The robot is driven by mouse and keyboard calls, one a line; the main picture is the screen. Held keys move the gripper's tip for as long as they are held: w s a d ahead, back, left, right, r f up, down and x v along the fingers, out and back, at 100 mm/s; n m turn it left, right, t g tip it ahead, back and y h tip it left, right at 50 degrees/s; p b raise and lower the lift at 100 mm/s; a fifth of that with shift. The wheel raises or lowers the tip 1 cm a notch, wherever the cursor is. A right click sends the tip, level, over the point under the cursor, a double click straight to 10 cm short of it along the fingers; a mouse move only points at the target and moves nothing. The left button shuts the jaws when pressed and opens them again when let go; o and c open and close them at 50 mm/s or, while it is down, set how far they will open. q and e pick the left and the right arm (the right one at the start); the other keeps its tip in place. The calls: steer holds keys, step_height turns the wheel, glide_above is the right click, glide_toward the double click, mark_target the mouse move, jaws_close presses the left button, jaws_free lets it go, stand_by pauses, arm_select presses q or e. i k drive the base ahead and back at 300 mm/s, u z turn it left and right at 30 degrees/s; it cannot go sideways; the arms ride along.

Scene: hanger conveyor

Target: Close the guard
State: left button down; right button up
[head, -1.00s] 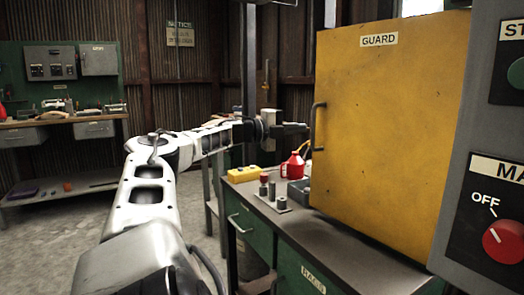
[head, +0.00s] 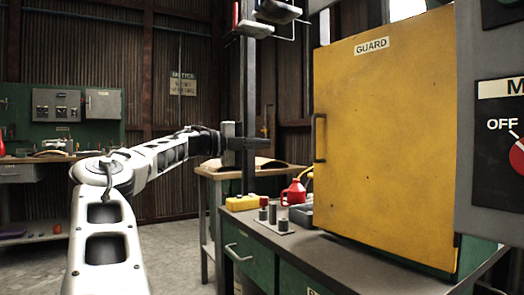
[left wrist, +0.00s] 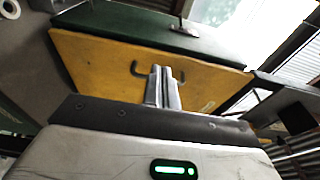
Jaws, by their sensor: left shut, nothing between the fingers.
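The guard (head: 385,150) is a large yellow panel with a GUARD label, standing upright above the bench at the right of the head view. I cannot tell how far it stands from its frame. Its dark bar handle (head: 318,138) is on its left edge. My left gripper (head: 262,143) is shut and empty, left of the handle with a visible gap in the head view. In the left wrist view the shut fingers (left wrist: 163,84) point toward the yellow guard (left wrist: 95,65) and cover the middle of its handle (left wrist: 138,69). My right gripper is out of view.
A green bench (head: 375,256) runs below the guard. A red can (head: 293,193), a yellow box (head: 242,202) and small metal cylinders stand on its left part. A grey control panel (head: 485,170) is at the right. Open floor lies left.

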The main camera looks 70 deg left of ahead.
mark_target(384, 117)
steer(key=z, duration=0.05)
steer(key=k, duration=1.5)
steer(key=u, duration=0.05)
